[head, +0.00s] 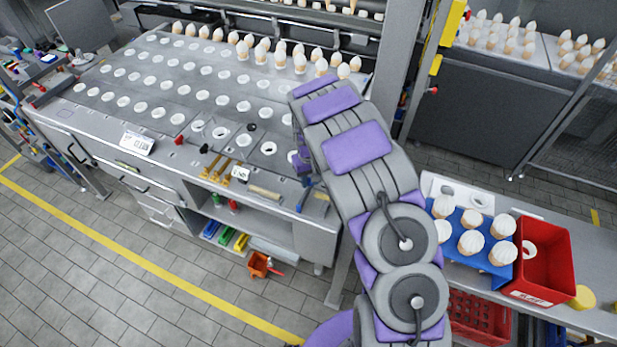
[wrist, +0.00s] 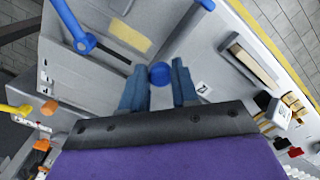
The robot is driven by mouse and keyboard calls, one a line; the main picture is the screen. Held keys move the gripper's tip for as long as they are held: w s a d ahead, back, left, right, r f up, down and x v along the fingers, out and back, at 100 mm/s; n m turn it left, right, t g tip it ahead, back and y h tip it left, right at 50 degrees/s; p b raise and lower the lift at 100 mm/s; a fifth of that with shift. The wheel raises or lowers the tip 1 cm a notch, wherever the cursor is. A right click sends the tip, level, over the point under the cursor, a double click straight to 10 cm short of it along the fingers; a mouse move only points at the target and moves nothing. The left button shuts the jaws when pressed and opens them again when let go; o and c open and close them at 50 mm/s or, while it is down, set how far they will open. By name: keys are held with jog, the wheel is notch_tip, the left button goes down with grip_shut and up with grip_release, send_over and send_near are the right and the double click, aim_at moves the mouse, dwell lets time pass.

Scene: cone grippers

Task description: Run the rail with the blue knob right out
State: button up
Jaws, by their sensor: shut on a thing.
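The blue knob (wrist: 160,73) sits between the two blue-grey fingers of my gripper (wrist: 157,80) in the wrist view. The fingers are shut on it, one on each side. The rail that bears it is mostly hidden by the fingers and the wrist, so I cannot tell how far out it stands. In the head view my arm reaches to the right end of the long steel machine, and its end hides the knob there.
The steel machine top (head: 150,85) has rows of round white holes and several filled cones at the back. A blue lever (wrist: 70,22) and a dark slot (wrist: 113,52) lie near the knob. A red bin (head: 545,270) and a blue cone tray (head: 455,240) stand at right.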

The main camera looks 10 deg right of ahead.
jog(key=shift+w+a, duration=0.3)
jog(key=shift+w, duration=0.1)
grip_shut()
jog(key=shift+s+d+r, duration=0.1)
jog(key=shift+s+d, duration=0.15)
jog(key=shift+d, duration=0.25)
jog(key=o, duration=0.9)
grip_release()
jog(key=shift+o, duration=0.2)
jog(key=shift+a+r, duration=0.1)
jog(key=shift+r, duration=0.35)
notch_tip(320, 180, up, 16)
jog(key=shift+r+p, duration=0.15)
jog(key=shift+p, duration=0.15)
